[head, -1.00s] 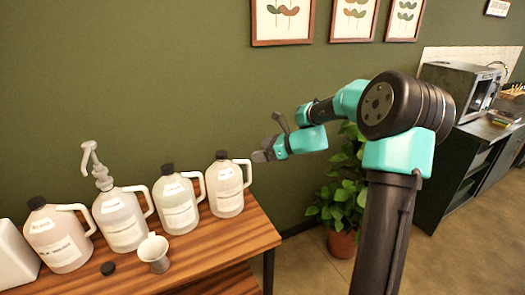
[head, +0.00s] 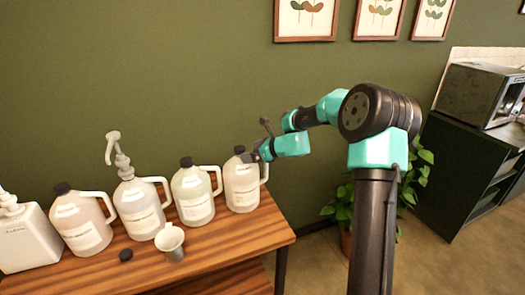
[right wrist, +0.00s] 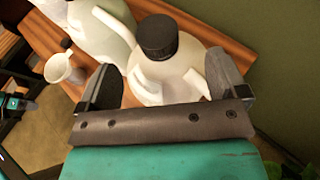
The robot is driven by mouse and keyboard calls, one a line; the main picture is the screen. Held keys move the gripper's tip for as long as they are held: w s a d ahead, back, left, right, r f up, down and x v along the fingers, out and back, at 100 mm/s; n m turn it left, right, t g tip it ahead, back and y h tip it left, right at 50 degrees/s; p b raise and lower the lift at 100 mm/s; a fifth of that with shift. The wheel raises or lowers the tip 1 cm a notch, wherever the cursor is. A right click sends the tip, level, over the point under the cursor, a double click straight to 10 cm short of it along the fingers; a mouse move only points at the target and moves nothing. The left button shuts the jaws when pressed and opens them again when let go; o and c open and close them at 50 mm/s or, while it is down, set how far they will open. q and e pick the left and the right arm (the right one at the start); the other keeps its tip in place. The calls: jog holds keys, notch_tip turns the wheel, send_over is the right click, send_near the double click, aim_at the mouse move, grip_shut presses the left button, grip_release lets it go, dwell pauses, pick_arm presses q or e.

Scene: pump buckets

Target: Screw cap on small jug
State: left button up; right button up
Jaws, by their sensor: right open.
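A loose black cap (head: 126,255) lies on the wooden table in front of the jugs. Several white-handled jugs stand upright in a row; I cannot tell which one counts as small. The rightmost jug (head: 242,188) and the cloudy jug (head: 194,198) beside it wear black caps, as does the pinkish jug (head: 82,228). My right gripper (head: 257,151) is open beside the top of the rightmost jug. In the right wrist view this black-capped jug (right wrist: 160,82) shows between the two spread fingers; contact cannot be told.
A jug with a tall white pump (head: 140,210) stands mid-row. A white funnel-like cup (head: 170,242) stands in front of it. A white pump container (head: 28,238) is at the far left. The table (head: 262,232) is bare at its right front. A plant (head: 412,180) stands right.

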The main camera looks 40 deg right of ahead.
jog(key=shift+x, duration=2.65)
jog(key=c, duration=1.1)
jog(key=o, duration=1.1)
jog(key=v, duration=1.7)
jog(key=shift+s+r, duration=0.15)
jog(key=shift+s, duration=0.05)
